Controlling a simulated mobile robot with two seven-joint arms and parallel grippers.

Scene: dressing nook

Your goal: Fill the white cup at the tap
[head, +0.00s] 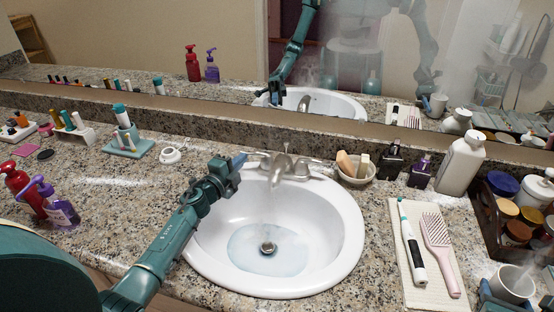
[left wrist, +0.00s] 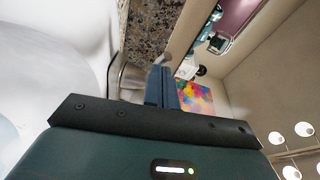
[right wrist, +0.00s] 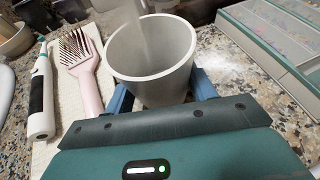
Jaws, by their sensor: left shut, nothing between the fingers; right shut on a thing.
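The white cup (head: 509,285) is at the bottom right of the head view. My right gripper (head: 514,296) is shut on it, with blue fingers on both sides in the right wrist view (right wrist: 160,92). The cup (right wrist: 152,60) looks upright; a pale streak crosses its mouth, and I cannot tell what it is. The tap (head: 283,160) stands behind the white basin (head: 345,215). A faint stream hangs below its spout, and bluish water lies around the drain. My left gripper (head: 240,160) is shut and empty by the tap's left handle; contact is unclear.
A toothbrush (head: 411,245) and pink hairbrush (head: 438,245) lie on a cloth (head: 420,292) between basin and cup. A soap dish (head: 356,178), dark bottles and a white bottle (head: 460,165) line the back. A rack of jars (head: 487,225) stands right. Pump bottles (head: 60,208) stand left.

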